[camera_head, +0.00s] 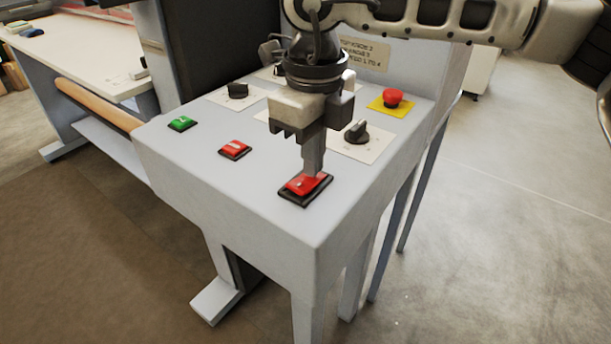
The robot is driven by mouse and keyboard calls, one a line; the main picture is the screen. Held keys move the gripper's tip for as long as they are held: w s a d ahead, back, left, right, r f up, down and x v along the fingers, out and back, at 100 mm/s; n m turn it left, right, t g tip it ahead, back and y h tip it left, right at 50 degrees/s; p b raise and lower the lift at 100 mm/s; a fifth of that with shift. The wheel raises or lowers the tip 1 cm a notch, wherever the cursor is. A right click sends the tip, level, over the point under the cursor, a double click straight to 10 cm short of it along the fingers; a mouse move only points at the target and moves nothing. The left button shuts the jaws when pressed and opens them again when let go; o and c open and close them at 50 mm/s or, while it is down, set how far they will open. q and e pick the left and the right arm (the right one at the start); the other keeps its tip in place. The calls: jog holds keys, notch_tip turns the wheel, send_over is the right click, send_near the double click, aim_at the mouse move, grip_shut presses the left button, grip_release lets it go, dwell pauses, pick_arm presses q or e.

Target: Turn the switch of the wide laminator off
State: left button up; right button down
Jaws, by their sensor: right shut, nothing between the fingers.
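The wide laminator's grey control panel (200,170) fills the middle of the view. A red rocker switch (297,192) in a black frame sits near its front right edge. My right gripper (312,172) comes down from above with its fingers shut and empty. Its fingertips are at the far part of this red switch and seem to touch it; they hide a little of it. Another red switch (235,149) and a green switch (182,123) lie further left on the panel. My left gripper is not in view.
A red emergency button (393,97) on a yellow plate and a black knob (356,132) stand just right of my gripper. Another black knob (238,90) is behind on the left. A white table (90,55) with a brown roller (97,104) is at far left. Floor at right is clear.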

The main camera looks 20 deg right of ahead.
notch_tip(320, 180, up, 7)
jog(key=p, duration=0.3)
jog(key=shift+p, duration=0.35)
jog(key=shift+f, duration=0.15)
